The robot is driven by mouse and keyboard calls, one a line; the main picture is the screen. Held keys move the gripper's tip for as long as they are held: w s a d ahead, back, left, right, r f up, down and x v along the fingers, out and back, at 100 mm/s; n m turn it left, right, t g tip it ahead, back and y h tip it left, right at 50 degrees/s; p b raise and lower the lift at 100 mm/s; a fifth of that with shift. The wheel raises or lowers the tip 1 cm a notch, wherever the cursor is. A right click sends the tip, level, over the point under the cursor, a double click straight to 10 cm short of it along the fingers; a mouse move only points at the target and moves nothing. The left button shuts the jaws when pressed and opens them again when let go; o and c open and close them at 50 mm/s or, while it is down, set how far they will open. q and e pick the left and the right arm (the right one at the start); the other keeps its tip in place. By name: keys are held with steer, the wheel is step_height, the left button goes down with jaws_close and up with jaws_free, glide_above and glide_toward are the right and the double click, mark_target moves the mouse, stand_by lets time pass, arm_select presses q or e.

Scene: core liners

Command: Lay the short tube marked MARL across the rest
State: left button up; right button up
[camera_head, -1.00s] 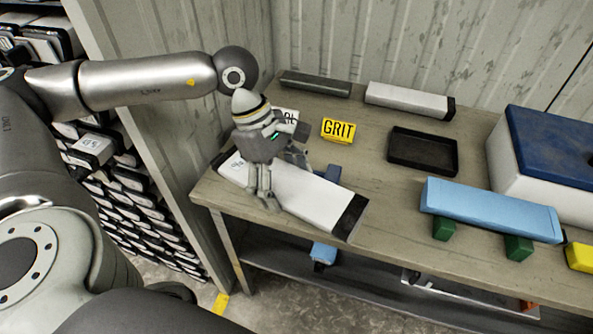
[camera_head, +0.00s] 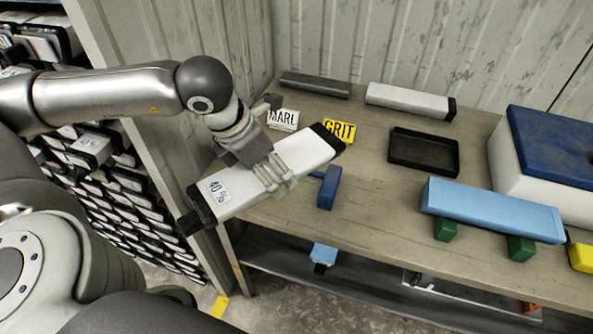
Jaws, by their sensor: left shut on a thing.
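My left gripper (camera_head: 273,176) is shut around the middle of a white tube (camera_head: 310,149) with black end caps. A label reading "40 %" is near its left end. The tube slants from lower left, past the table's front edge, to upper right, near the yellow GRIT sign (camera_head: 341,131). It looks lifted off the table. A white sign marked MARL (camera_head: 283,119) stands behind the gripper; I see no MARL mark on the tube. Blue blocks (camera_head: 328,187) sit right of the tube, apart from it, one partly hidden. I cannot tell if they are the rest. My right gripper is not in view.
A light-blue tube (camera_head: 490,209) lies across green blocks (camera_head: 445,229). A black tray (camera_head: 423,150), a grey bar (camera_head: 315,84) and another white tube (camera_head: 405,100) lie farther back. A white box with blue top (camera_head: 552,146) stands at right. Bare tabletop (camera_head: 375,200) lies between the blue and green blocks.

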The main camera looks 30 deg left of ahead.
arm_select(q)
steer(key=n, duration=0.2)
steer(key=a+n+y, duration=0.1)
steer(key=n, duration=0.1)
steer(key=n+y, duration=0.1)
steer(key=shift+w+a+r+n, duration=0.1)
steer(key=shift+a+r+n, duration=0.1)
steer(key=shift+r+n, duration=0.2)
steer(key=n, duration=0.2)
steer(key=a+n+y, duration=0.1)
steer(key=n, duration=0.1)
steer(key=n+y, duration=0.1)
steer(key=n, duration=0.1)
steer(key=shift+a+r+g+b, duration=0.3)
steer(key=shift+b, duration=0.1)
steer(key=n, duration=0.2)
steer(key=a+n+g+y, duration=0.1)
steer(key=n, duration=0.1)
steer(key=shift+a+r+n, duration=0.1)
steer(key=shift+r+n, duration=0.1)
steer(key=shift+n, duration=0.1)
steer(key=w+f+n+g+p, duration=0.3)
steer(key=w+f+n+p, duration=0.2)
steer(key=w+f+n, duration=0.3)
steer(key=w+f, duration=0.4)
steer(key=w, duration=0.1)
steer(key=shift+w+n, duration=0.15)
steer(key=shift+n, duration=0.25)
